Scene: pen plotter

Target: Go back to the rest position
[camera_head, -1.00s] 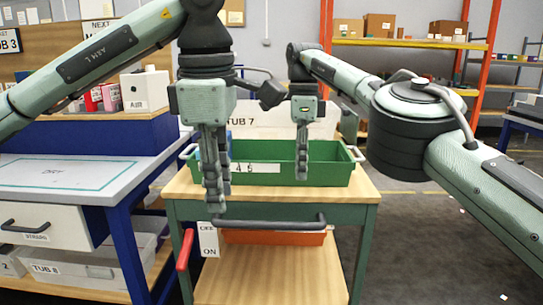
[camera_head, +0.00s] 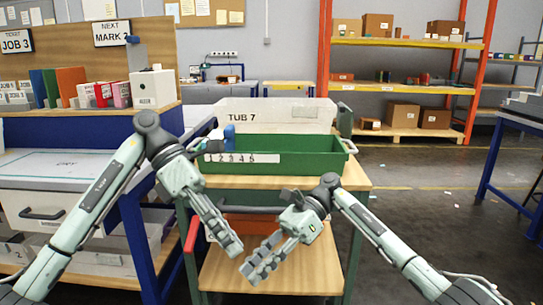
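My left gripper (camera_head: 231,245) hangs in front of the workbench cart, pointing down and to the right. My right gripper (camera_head: 252,270) is just to its right and lower in the picture, pointing down and to the left. Both arms are folded low, with their fingertips close to each other over the cart's lower shelf in the picture. Nothing shows between the fingers of either one. The fingers are seen nearly edge-on, so I cannot tell whether they are open or shut.
The green tray (camera_head: 315,163) stands on the cart's wooden top (camera_head: 356,178), with a white bin labelled TUB 7 (camera_head: 290,112) behind it. A blue desk with drawers (camera_head: 45,207) is at left. Open floor (camera_head: 430,225) lies to the right.

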